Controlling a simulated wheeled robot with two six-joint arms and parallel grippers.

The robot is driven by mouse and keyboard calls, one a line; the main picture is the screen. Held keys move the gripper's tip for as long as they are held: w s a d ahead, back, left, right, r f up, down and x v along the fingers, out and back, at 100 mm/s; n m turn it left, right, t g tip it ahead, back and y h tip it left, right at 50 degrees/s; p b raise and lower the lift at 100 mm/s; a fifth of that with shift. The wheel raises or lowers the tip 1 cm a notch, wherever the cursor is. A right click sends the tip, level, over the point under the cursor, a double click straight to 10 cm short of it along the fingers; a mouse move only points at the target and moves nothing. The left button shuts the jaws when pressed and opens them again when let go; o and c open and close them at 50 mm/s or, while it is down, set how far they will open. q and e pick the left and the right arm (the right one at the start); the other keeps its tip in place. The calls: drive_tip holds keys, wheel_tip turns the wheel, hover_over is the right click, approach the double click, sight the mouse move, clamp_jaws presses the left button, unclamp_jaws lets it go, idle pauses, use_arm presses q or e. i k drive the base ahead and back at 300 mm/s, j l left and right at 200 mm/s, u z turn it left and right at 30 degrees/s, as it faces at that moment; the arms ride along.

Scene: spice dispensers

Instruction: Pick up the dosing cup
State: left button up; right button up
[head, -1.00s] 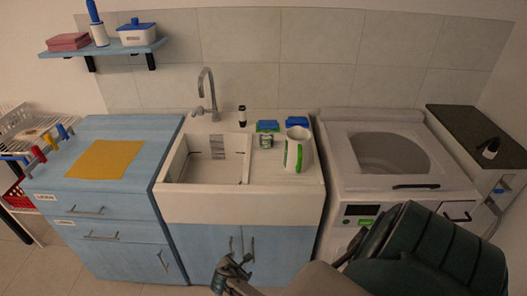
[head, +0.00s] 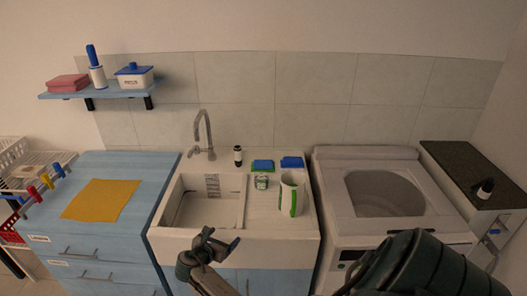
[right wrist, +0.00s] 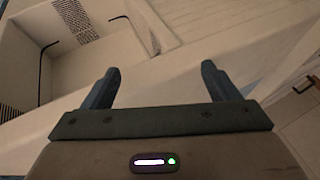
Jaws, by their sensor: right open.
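A small white-and-green cup-like container (head: 261,182) stands on the drainboard right of the basin; I cannot tell whether it is the dosing cup. A larger white cup or jug with a green stripe (head: 287,195) stands upright to its right. My right gripper (head: 221,241) is open and empty in front of the sink's front edge, to the left of and nearer than both containers. In the right wrist view its two fingers (right wrist: 160,78) are apart with nothing between them, and neither container shows. My left gripper is not in view.
The sink basin (head: 206,210) is left of the drainboard, with a tap (head: 204,130) behind. A dark bottle (head: 238,156) and blue sponges (head: 263,164) stand at the back. A washing machine (head: 330,195) is right; a blue cabinet with a yellow cloth (head: 101,200) is left.

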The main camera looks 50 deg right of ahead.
sight(261, 182)
drive_tip(key=i+l, duration=0.1)
drive_tip(key=l, duration=0.35)
drive_tip(key=i+l, duration=0.1)
drive_tip(key=l, duration=0.75)
drive_tip(key=i+l, duration=0.15)
drive_tip(key=l, duration=0.25)
